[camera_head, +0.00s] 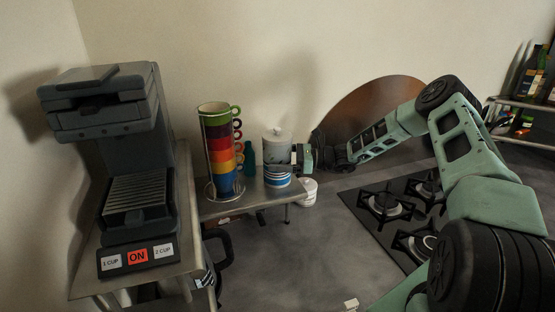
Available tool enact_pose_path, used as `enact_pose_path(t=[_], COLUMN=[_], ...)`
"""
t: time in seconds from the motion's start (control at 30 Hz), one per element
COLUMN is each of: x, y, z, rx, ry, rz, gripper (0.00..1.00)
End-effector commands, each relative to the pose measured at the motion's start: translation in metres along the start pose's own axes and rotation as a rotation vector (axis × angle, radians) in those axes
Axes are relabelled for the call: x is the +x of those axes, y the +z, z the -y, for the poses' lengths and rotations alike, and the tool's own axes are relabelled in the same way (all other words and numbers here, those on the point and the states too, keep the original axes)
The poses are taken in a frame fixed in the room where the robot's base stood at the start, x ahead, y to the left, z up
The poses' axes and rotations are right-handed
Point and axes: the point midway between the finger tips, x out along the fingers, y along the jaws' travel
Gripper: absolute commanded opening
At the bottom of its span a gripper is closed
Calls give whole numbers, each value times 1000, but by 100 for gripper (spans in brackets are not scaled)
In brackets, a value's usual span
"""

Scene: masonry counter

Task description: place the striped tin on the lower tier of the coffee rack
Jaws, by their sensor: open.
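A blue-and-white striped tin (277,180) stands on a small metal shelf of the coffee rack (243,203), near the shelf's right end. A pale grey lidded canister (277,148) shows directly above it; I cannot tell whether it is stacked on the tin or stands behind. My gripper (297,158) comes in from the right, just beside the canister and above the tin's right side. It is open, but its fingertips are small and partly hidden, so contact cannot be told.
A coffee machine (125,130) stands on the higher shelf at left. Stacked coloured mugs (218,150) and a teal bottle (249,157) stand left of the tin. A small white pot (309,192) sits right of the shelf. A gas hob (390,205) lies further right.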

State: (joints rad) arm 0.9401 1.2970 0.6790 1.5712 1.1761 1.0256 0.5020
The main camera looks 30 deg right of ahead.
Motion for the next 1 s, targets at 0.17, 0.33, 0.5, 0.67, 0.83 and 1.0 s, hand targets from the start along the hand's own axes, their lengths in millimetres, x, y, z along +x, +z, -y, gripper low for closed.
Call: enact_pose_path(t=[0.17, 0.33, 0.5, 0.67, 0.83, 1.0], x=[-36, -73, -100, -113, -116, -116], y=[-8, -7, -5, -3, -2, -2], z=[1, 0, 1, 0, 0, 0], rx=[-2, -1, 0, -1, 1, 1], ry=[-6, -5, -5, -2, -1, -1], rz=[-3, -2, -2, -2, -2, -1], gripper=[100, 100, 100, 100, 100, 100])
